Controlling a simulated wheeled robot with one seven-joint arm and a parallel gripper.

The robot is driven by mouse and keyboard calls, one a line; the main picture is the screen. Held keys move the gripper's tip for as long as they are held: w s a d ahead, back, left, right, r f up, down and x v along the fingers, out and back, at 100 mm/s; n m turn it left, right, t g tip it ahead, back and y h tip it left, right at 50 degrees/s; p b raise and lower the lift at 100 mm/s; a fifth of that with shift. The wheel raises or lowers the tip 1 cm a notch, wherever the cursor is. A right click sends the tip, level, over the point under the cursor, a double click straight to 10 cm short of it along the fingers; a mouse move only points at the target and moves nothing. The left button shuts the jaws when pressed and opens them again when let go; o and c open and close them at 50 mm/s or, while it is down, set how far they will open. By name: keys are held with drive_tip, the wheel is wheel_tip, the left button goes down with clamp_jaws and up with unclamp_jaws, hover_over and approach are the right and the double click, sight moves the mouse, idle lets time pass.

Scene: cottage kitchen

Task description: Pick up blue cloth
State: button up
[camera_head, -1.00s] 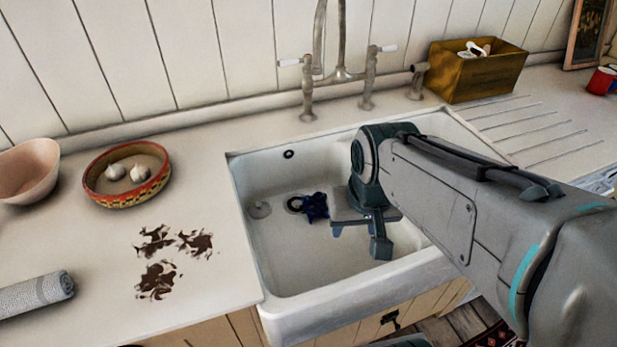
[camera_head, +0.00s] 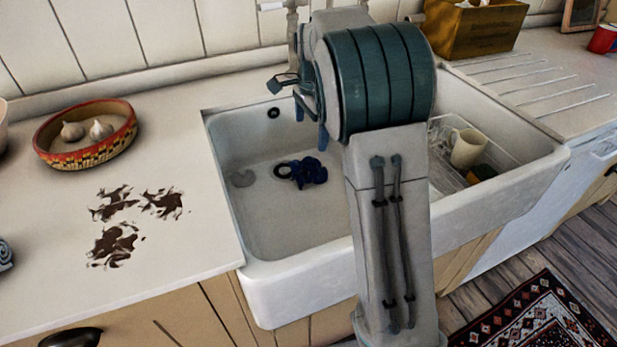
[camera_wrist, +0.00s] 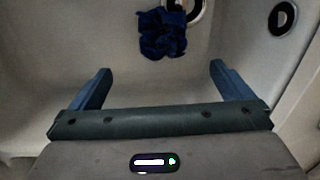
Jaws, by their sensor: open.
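The blue cloth (camera_head: 308,172) lies crumpled on the floor of the white sink (camera_head: 290,285), beside the dark drain ring. It also shows in the wrist view (camera_wrist: 162,34), at the top middle, ahead of my gripper and partly against the drain ring. My gripper (camera_wrist: 155,82) is open and empty, with its two blue fingers wide apart and the cloth beyond them, not touching. In the head view my gripper (camera_head: 308,120) is above the sink, partly hidden behind my arm.
A rack with a cream mug (camera_head: 468,148) and a sponge stands in the sink's right part. The faucet (camera_head: 290,30) is behind my arm. A patterned bowl (camera_head: 85,150) with garlic and brown stains (camera_head: 115,243) are on the left counter. A wooden box (camera_head: 470,28) stands at the back right.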

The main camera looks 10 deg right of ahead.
drive_tip(key=b, duration=0.2)
hover_over(311, 166)
drive_tip(key=f, duration=0.9)
drive_tip(key=shift+s+a, duration=0.15)
drive_tip(key=shift+a, duration=0.2)
drive_tip(key=shift+w+d+f+b, duration=0.15)
drive_tip(key=shift+f+b, duration=0.1)
drive_tip(key=shift+f, duration=1.1)
drive_tip(key=shift+w+d+f+b, duration=0.1)
drive_tip(key=shift+d+f+b, duration=0.1)
drive_tip(key=shift+f, duration=1.1)
drive_tip(key=c, duration=0.8)
